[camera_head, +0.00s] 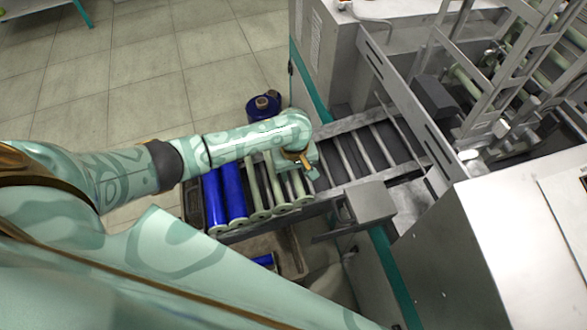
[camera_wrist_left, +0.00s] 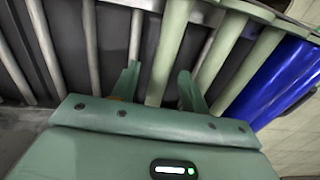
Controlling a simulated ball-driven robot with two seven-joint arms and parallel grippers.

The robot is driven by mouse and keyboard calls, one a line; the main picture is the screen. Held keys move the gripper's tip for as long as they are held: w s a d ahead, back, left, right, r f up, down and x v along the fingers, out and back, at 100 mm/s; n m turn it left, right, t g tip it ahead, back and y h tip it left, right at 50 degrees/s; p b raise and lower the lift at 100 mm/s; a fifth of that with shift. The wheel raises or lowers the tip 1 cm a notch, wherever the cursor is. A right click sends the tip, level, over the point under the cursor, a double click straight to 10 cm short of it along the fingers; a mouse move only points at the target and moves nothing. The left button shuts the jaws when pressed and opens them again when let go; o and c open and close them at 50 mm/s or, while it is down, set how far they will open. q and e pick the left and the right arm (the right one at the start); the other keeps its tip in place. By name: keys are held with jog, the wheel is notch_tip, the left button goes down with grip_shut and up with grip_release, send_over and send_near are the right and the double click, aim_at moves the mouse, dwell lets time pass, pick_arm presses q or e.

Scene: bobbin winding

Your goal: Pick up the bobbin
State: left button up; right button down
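Several bobbins lie side by side on a rack (camera_head: 262,228). Two are wound in blue, a left blue bobbin (camera_head: 213,200) and a right blue bobbin (camera_head: 234,190); beside them are slim pale green bobbins (camera_head: 255,188). My left gripper (camera_head: 305,168) is over the right end of this row, its fingers partly hidden by my arm in the head view. In the left wrist view my left gripper (camera_wrist_left: 158,84) is open, with a pale green bobbin (camera_wrist_left: 165,58) lined up between its fingers. I cannot tell whether they touch it. My right gripper is out of view.
Bare metal rollers (camera_head: 370,148) continue right of the bobbins toward a grey machine frame (camera_head: 395,90). A grey box (camera_head: 370,202) sits at the rack's front edge. A dark blue spool (camera_head: 262,106) stands behind my arm. Open tiled floor (camera_head: 120,60) lies at the left.

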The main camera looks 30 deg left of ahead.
aim_at(295, 174)
pick_arm(q)
grip_shut()
notch_tip(295, 174, up, 10)
jog(key=p, duration=0.6)
dwell(0.6)
